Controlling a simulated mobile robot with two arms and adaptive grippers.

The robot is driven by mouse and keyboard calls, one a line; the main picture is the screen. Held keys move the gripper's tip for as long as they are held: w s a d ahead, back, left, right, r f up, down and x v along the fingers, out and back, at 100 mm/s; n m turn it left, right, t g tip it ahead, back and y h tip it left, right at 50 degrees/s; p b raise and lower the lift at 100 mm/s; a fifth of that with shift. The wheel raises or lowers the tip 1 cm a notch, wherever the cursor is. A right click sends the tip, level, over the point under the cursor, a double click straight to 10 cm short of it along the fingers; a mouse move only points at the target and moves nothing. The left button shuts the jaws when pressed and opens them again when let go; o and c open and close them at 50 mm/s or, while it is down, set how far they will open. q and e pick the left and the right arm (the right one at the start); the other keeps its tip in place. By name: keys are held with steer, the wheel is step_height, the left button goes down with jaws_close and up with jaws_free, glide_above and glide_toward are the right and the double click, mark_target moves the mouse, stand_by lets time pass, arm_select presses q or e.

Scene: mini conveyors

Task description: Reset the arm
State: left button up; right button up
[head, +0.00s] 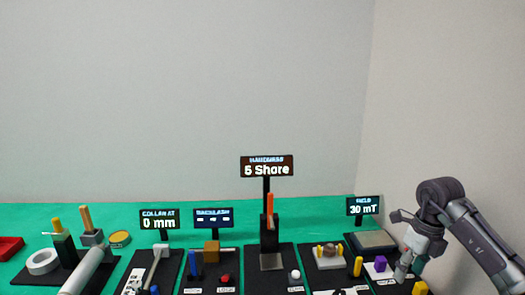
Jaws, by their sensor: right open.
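My right arm comes in from the right edge in the head view. Its gripper (402,268) points down at the lower right, over the front part of the black station beneath the "FIELD 30 mT" sign (364,205). The gripper is open, and nothing shows between its fingers. My left gripper is not in view.
Several black stations line the green table (310,216). A tall stand carries the "5 Shore" sign (267,167). Further left are the "0 mm" sign (159,219), a white ring (43,262), a grey cylinder (87,268) and a red tray (10,247). The space above the signs is clear.

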steer(key=a+f+n+t+y, duration=0.1)
steer(key=a+f+t+y, duration=0.15)
steer(key=a+y, duration=1.4)
steer(key=s+a+r+m+t, duration=0.1)
steer(key=a+r+m+t, duration=0.7)
steer(key=a, duration=0.5)
steer(key=d+m+t+h, duration=0.9)
steer(key=m+t+h, duration=0.1)
steer(key=m, duration=0.5)
steer(key=s+d+f+m+g+h, duration=0.65)
steer(key=d+f+m+h, duration=0.2)
steer(key=f+m, duration=0.4)
steer(key=s+a+f+m+g+y, duration=0.15)
steer(key=s+f+g, duration=0.45)
steer(key=s, duration=0.6)
steer(key=s+a+f+m+g, duration=0.15)
steer(key=s+f+g, duration=0.45)
steer(key=s, duration=0.6)
steer(key=s+f+x, duration=0.1)
steer(key=s+x, duration=0.2)
steer(key=x, duration=0.9)
steer(key=s+x, duration=0.2)
steer(key=x, duration=1.1)
steer(key=s+d+f, duration=0.2)
steer(key=s+f, duration=0.6)
steer(key=s+d+f+g, duration=0.1)
steer(key=s+f, duration=0.8)
steer(key=shift+s+d+f, duration=0.15)
steer(key=shift+s+d, duration=0.1)
steer(key=shift+d, duration=0.15)
